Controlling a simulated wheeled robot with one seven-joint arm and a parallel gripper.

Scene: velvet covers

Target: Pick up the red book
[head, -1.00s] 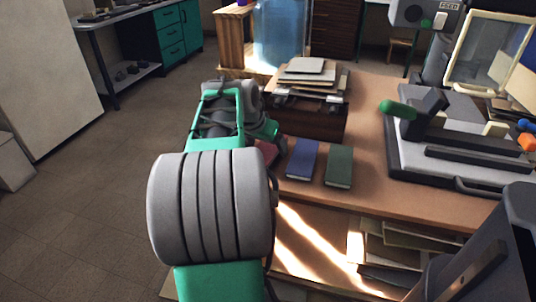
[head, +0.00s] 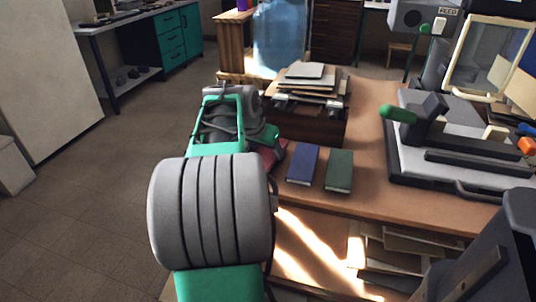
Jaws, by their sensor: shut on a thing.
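The red book (head: 270,158) is mostly hidden behind my arm; only a reddish part shows at the left end of the table, left of the blue book. My gripper (head: 273,143) is at this book, at the end of the green and grey arm. It is shut on the red book, though its fingertips are hard to make out. I cannot tell whether the book is off the tabletop. A blue book (head: 303,165) and a green book (head: 339,170) lie side by side to the right, apart from the gripper.
Behind the books, a dark wooden box (head: 312,127) carries a stack of papers (head: 304,82). A grey machine with a green handle (head: 398,114) fills the right of the table (head: 368,190). A lower shelf holds papers (head: 400,250). Open floor lies to the left.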

